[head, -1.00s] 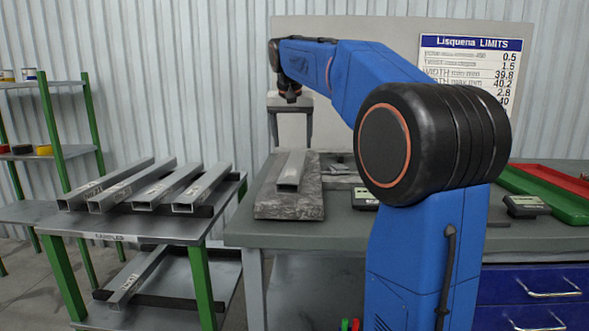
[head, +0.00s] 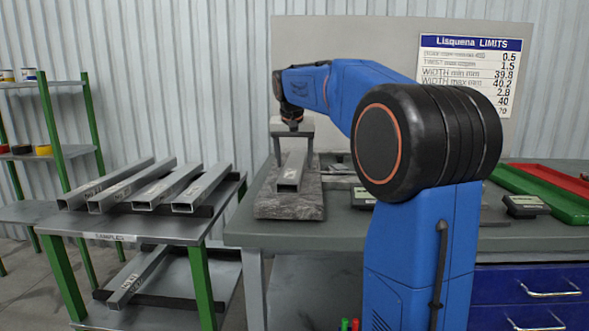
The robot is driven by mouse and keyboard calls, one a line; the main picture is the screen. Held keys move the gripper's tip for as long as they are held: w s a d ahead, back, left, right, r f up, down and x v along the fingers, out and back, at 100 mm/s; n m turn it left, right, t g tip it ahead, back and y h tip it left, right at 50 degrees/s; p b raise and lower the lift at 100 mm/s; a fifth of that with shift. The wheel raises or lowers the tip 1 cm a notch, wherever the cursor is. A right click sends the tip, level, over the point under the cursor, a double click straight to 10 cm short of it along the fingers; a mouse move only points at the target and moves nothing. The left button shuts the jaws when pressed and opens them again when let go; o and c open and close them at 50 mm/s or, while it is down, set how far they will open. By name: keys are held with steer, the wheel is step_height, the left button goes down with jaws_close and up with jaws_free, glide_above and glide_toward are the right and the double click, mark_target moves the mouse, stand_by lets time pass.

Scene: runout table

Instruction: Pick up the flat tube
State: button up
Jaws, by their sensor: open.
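A grey rectangular metal tube (head: 289,180) lies lengthwise on a grey stone slab (head: 290,209) on the bench, its open end towards me. My gripper (head: 293,157) points down over the tube, towards its far part. Its jaws are open, with one finger on each side of the tube in the picture. I cannot tell whether the fingers touch the tube or how deep they reach. Several similar tubes (head: 202,188) lie side by side on the rack at the left, and from here I cannot tell which are flat.
The green-legged rack (head: 140,227) stands left of the bench (head: 340,232), with another tube (head: 138,278) on its lower shelf. A dark gauge (head: 526,206) and green (head: 545,197) and red (head: 560,180) trays are at the right. A limits board (head: 470,70) is behind.

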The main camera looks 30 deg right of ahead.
steer(key=c, duration=1.6)
